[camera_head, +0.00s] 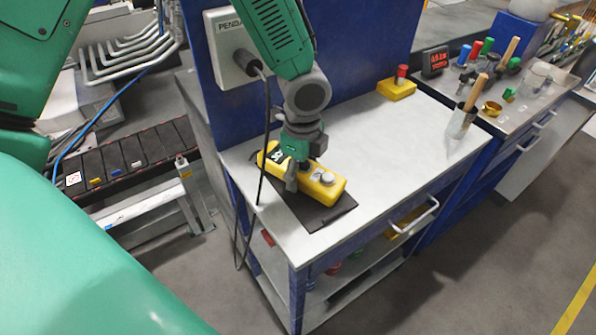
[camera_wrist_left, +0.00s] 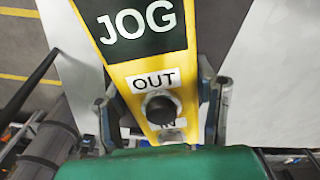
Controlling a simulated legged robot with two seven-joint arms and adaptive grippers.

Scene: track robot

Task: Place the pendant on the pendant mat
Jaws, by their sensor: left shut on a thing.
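The yellow pendant (camera_head: 325,187) has buttons and a dark JOG label. In the head view it is over the dark pendant mat (camera_head: 314,213) on the grey worktop; I cannot tell whether it touches the mat. My left gripper (camera_head: 292,180) comes from above and is shut on the pendant. In the left wrist view the pendant (camera_wrist_left: 125,70) lies between the two fingers (camera_wrist_left: 160,108), with its OUT button between them. The mat's far part is hidden under the pendant and gripper. My right gripper is not in view.
A black cable (camera_head: 264,130) hangs from the pendant box (camera_head: 226,50) on the blue panel, past the table's left edge. A yellow box with a red button (camera_head: 397,88) and a cup with a wooden handle (camera_head: 461,120) stand farther back. The worktop's middle (camera_head: 390,140) is clear.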

